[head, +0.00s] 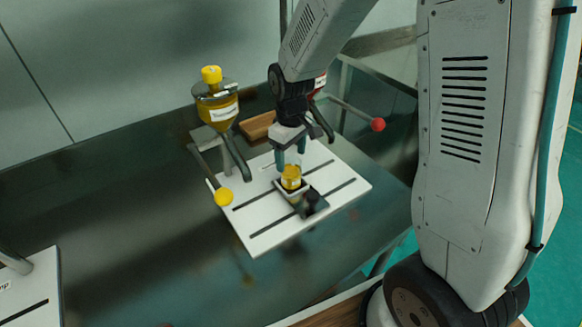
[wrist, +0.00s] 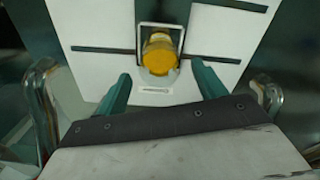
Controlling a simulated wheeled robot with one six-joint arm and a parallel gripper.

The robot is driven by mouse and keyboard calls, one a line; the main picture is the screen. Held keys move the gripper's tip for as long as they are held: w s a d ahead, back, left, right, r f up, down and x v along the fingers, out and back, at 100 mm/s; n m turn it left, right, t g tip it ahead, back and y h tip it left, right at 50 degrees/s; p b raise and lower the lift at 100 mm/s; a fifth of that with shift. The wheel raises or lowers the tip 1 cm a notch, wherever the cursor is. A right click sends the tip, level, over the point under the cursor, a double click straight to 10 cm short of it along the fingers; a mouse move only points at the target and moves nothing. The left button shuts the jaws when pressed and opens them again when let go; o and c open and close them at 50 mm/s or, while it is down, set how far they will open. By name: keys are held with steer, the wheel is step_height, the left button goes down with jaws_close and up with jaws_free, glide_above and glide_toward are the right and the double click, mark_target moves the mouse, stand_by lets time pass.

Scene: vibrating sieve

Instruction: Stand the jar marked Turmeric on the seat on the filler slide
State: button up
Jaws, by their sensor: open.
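The jar (head: 291,178) has a yellow label and stands upright on the seat of the filler slide (head: 306,205), on the white base plate (head: 257,232). I cannot read its label in the head view. In the wrist view the yellow jar (wrist: 159,54) stands inside the square seat frame (wrist: 178,33). My gripper (head: 290,160) is just above and behind the jar in the head view. In the wrist view its two green fingers (wrist: 162,85) are apart with nothing between them, and the jar is beyond the tips.
A filler hopper with a yellow cap (head: 217,104) stands at the plate's back left, with a yellow-knobbed lever (head: 223,196). A red-knobbed lever (head: 377,124) is at the right. Another white plate (head: 32,290) is at lower left. The table's middle left is bare.

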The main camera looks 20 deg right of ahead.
steer(key=s+d+r+m, duration=0.2)
steer(key=s+r+m, duration=0.1)
steer(key=s+r, duration=1.2)
steer(key=s+d+r+m+t, duration=0.1)
steer(key=s+r, duration=0.3)
steer(key=s, duration=0.7)
steer(key=shift+r+m, duration=0.3)
steer(key=shift+m, duration=0.6)
